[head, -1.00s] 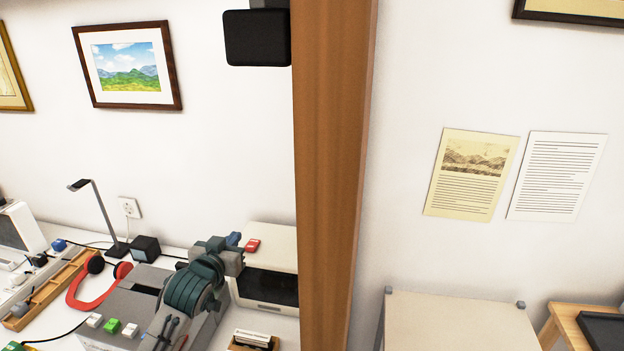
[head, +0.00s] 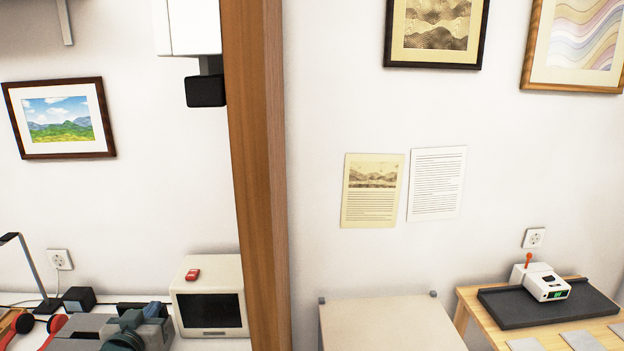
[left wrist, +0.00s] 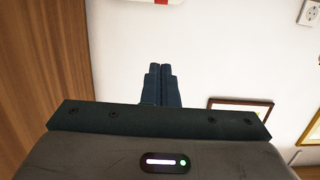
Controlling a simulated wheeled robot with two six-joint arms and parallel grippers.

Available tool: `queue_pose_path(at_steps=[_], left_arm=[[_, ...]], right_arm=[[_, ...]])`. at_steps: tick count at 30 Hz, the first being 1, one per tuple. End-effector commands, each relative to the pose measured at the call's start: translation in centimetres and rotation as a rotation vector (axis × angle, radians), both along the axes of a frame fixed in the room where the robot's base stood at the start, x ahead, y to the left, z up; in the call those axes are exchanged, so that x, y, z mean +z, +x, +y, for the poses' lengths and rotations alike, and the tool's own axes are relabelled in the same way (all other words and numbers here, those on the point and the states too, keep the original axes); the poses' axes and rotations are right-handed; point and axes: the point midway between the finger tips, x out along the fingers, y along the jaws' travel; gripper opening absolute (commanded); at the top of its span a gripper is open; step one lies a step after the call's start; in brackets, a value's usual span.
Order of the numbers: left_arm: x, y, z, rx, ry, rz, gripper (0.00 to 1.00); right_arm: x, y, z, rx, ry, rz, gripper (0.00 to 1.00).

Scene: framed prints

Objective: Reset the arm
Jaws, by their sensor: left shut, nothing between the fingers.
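My left gripper (head: 154,310) shows at the bottom left of the head view, in front of the desk and just left of the cream box. Its dark blue fingers (left wrist: 161,84) are together with nothing between them in the left wrist view. The rest of my left arm is mostly cut off by the bottom edge of the head view. My right gripper is in neither view.
A cream box with a dark front (head: 209,297) carries a small red item (head: 193,275). A wooden post (head: 257,180) divides the scene. At right, a wooden table (head: 469,305) holds a dark tray (head: 590,301) and a white device (head: 541,283). Framed prints hang on the wall.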

Motion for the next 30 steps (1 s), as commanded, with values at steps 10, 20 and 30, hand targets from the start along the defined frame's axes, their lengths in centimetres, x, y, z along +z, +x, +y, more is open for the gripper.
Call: queue_pose_path(at_steps=[10, 20, 30], left_arm=[[-6.0, -4.8, -1.6, 0.004, 0.019, 0.186, 0.0], [-13.9, -14.8, -4.0, -0.002, 0.053, 0.505, 0.0], [-19.2, -27.8, -6.2, -0.031, 0.082, 0.87, 0.0]], right_arm=[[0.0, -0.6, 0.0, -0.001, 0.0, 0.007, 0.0], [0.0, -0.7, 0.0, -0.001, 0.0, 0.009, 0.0], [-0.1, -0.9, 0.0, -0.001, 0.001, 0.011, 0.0]])
